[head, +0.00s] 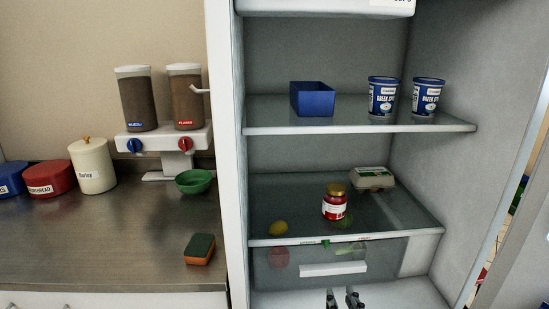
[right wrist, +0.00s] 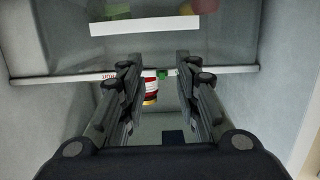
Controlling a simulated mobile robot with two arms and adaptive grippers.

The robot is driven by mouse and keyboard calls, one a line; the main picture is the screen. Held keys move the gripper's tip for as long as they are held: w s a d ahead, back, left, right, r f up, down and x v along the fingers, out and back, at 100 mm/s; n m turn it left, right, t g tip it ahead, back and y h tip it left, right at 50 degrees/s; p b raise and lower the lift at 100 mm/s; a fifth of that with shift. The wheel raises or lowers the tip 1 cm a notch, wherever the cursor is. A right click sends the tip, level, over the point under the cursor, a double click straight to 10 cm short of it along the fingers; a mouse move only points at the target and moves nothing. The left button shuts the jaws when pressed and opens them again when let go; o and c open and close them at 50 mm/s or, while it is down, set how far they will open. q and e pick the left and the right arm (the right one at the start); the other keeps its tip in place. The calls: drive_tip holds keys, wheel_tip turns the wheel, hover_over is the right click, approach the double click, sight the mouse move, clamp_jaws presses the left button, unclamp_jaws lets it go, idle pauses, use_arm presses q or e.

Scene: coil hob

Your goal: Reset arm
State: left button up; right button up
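My right gripper (head: 342,299) shows at the bottom edge of the head view, in front of the fridge's lower part. In the right wrist view my right gripper (right wrist: 157,66) has its two fingers apart, with nothing held between them. Beyond the fingers that view shows the fridge upside down, with the red jar (right wrist: 151,90) seen through the gap at a distance. My left gripper is not in either view.
The open fridge holds a blue box (head: 313,99), two tubs (head: 383,95), an egg carton (head: 371,178), a red jar (head: 335,203), a lemon (head: 278,228) and a drawer (head: 333,269). On the left counter (head: 100,231) are a sponge (head: 200,248), a green bowl (head: 194,181), cans and dispensers.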

drive_tip(key=s+d+f+g, duration=0.1)
drive_tip(key=s+f+g, duration=0.3)
drive_tip(key=s, duration=0.5)
drive_tip(key=s+d+f+n+g, duration=0.1)
drive_tip(key=s+f+g, duration=0.3)
drive_tip(key=s, duration=0.5)
drive_tip(key=s+d+f+g, duration=0.1)
drive_tip(key=s+f+g, duration=0.3)
drive_tip(key=s, duration=0.6)
wheel_tip(320, 180, down, 27)
drive_tip(key=s+g, duration=0.2)
drive_tip(key=s+d+f+g+p, duration=0.1)
drive_tip(key=s+d+f, duration=0.2)
drive_tip(key=s+f, duration=1.1)
drive_tip(key=shift+s+f+n+h, duration=0.3)
drive_tip(key=shift+s+f+n, duration=0.1)
drive_tip(key=shift+s, duration=0.85)
